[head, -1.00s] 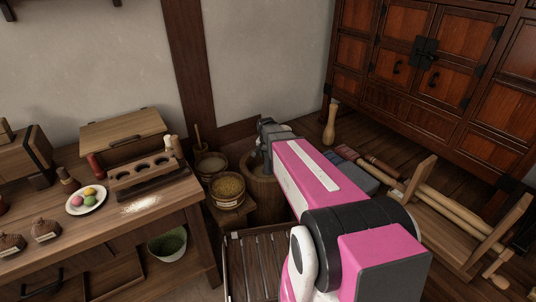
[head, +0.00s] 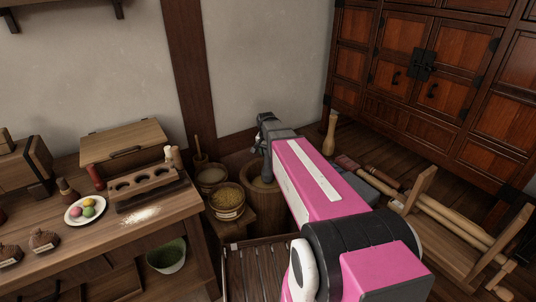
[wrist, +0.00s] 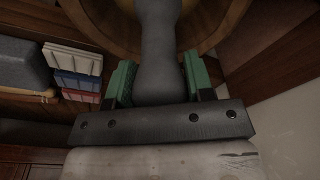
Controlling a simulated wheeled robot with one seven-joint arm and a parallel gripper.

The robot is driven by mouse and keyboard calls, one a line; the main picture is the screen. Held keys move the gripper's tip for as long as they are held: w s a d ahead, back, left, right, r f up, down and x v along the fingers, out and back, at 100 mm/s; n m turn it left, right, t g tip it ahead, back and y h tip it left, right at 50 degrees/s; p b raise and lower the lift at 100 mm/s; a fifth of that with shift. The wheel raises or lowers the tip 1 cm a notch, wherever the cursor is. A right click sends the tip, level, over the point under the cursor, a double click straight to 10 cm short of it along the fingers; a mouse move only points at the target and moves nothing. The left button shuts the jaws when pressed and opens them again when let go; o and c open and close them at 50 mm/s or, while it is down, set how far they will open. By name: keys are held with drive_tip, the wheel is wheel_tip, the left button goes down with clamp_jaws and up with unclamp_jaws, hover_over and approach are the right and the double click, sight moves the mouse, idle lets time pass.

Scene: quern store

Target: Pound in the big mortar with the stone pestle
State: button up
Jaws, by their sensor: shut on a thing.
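The big wooden mortar (head: 262,201) stands on the floor by the wall, beyond my arm in the head view. Its round rim and bowl (wrist: 212,22) show at the top of the wrist view. My gripper (wrist: 158,82) has green-padded fingers shut around the grey stone pestle (wrist: 160,40). The pestle reaches from the fingers into the mortar's mouth.
A basket of yellow grain (head: 227,196) and another tub (head: 211,175) stand left of the mortar. A wooden table (head: 110,235) holds a plate of coloured balls (head: 87,208). A wooden roller frame (head: 455,225) lies at right. A cabinet (head: 440,80) stands behind.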

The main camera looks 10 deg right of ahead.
wheel_tip(320, 180, up, 9)
drive_tip(key=shift+r, duration=0.15)
idle(0.4)
